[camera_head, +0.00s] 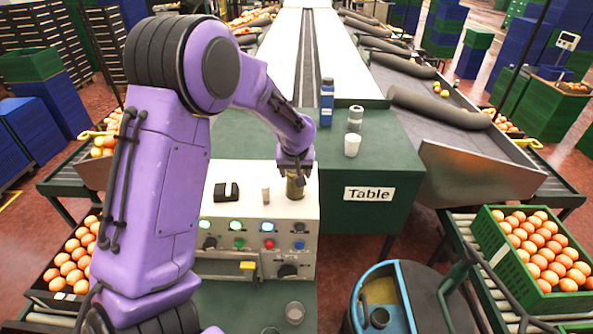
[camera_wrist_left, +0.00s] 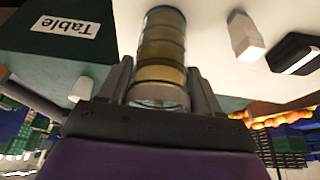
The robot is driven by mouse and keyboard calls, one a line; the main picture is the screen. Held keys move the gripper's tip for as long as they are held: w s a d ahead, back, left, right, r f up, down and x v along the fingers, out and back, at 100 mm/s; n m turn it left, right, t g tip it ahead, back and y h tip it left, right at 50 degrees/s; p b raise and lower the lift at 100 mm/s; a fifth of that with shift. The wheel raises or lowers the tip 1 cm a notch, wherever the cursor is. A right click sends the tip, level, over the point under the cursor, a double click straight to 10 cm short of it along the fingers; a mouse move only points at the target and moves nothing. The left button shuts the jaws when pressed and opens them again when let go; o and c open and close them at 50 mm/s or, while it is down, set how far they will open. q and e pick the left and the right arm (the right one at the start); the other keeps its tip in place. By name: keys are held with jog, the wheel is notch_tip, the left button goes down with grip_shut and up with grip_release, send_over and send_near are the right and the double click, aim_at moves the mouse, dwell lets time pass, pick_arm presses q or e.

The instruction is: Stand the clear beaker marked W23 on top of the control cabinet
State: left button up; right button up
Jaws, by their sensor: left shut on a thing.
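My left gripper (camera_head: 295,172) is shut on a banded, yellowish-brown cylinder (camera_head: 295,188) at the right of the control cabinet's (camera_head: 233,203) white top. The cylinder shows upright and seems to touch the top. The left wrist view shows the cylinder (camera_wrist_left: 162,50) between the two fingers (camera_wrist_left: 160,88), with a glassy end near the palm; no marking is readable on it. A clear beaker (camera_head: 295,312) stands below the cabinet's front, and another clear vessel (camera_head: 270,331) is cut off by the lower edge. I cannot read W23 on either. My right gripper is out of view.
A black object (camera_head: 227,192) and a small pale block (camera_head: 266,195) stand on the cabinet top, left of the cylinder. Behind, the green table holds a blue bottle (camera_head: 327,95), a grey jar (camera_head: 355,117) and a white cup (camera_head: 352,145). Egg crates flank both sides.

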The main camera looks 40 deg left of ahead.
pick_arm(q)
jog(key=shift+s+d, duration=0.1)
jog(key=shift+s, duration=0.05)
jog(key=o, duration=1.2)
jog(key=shift+o, duration=0.8)
jog(key=shift+r, duration=0.4)
jog(key=b+v, duration=0.1)
jog(key=v, duration=1)
jog(key=shift+s+d+r+b, duration=0.15)
jog(key=shift+d+r+b, duration=0.05)
jog(key=shift+b, duration=0.1)
